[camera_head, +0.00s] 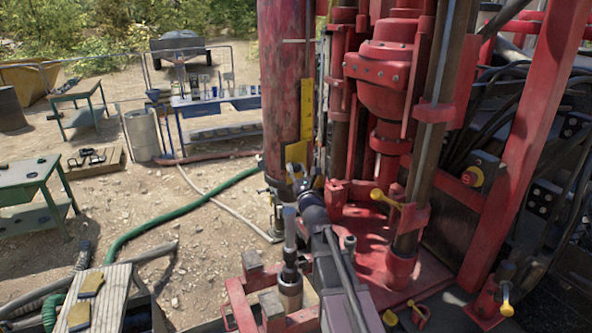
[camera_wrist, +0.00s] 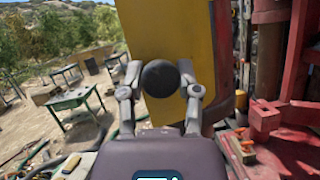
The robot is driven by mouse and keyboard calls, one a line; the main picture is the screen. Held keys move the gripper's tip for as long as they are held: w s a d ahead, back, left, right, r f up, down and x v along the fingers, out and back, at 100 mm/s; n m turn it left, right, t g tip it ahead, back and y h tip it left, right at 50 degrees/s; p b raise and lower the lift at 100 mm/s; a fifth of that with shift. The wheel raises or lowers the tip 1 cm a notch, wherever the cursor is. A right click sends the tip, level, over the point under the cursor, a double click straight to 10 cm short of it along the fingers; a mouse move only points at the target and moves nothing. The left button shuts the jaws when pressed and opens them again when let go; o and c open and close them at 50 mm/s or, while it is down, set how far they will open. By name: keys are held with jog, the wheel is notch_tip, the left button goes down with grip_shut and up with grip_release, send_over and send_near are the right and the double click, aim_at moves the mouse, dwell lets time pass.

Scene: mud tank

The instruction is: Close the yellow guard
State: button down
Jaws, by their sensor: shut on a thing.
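The yellow guard (camera_wrist: 150,30) fills the upper middle of the wrist view as a tall yellow panel. A round black knob (camera_wrist: 160,77) stands out from its lower part. My gripper (camera_wrist: 160,72) has a finger on each side of this knob and is shut on it. In the head view, yellow parts of the guard (camera_head: 306,108) show at the right side of the large red cylinder. There my gripper (camera_head: 290,182) is at the cylinder's lower end, and the knob is hidden. I cannot tell the guard's exact angle.
Red rig machinery (camera_head: 385,85) stands close on the right, with yellow-handled levers (camera_head: 385,198) low down. Green tables (camera_head: 30,185), a barrel (camera_head: 142,135) and a green hose (camera_head: 150,220) are on the left. Open gravel lies between.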

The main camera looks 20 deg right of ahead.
jog(key=shift+c, duration=1.5)
grip_release()
jog(key=c, duration=0.9)
jog(key=shift+s+f+n, duration=0.1)
jog(key=shift+f+n, duration=0.05)
jog(key=shift+n, duration=0.45)
grip_shut()
jog(key=n+y, duration=0.1)
jog(key=n+y+b, duration=0.1)
jog(key=s+n, duration=0.1)
jog(key=shift+s+d+f+n+y+b, duration=0.1)
jog(key=shift+d+f+n+y+b, duration=0.2)
jog(key=shift+n+y, duration=0.1)
jog(key=n, duration=0.1)
jog(key=s+d+n+y, duration=0.1)
jog(key=n, duration=0.1)
jog(key=shift+r, duration=0.2)
jog(key=s+d+n+g+y+p, duration=0.5)
jog(key=s+d+n+g+p, duration=0.2)
jog(key=n, duration=1.1)
jog(key=shift+s+d+r+p, duration=0.2)
jog(key=shift+s+d+p, duration=0.3)
jog(key=shift+d+p, duration=0.3)
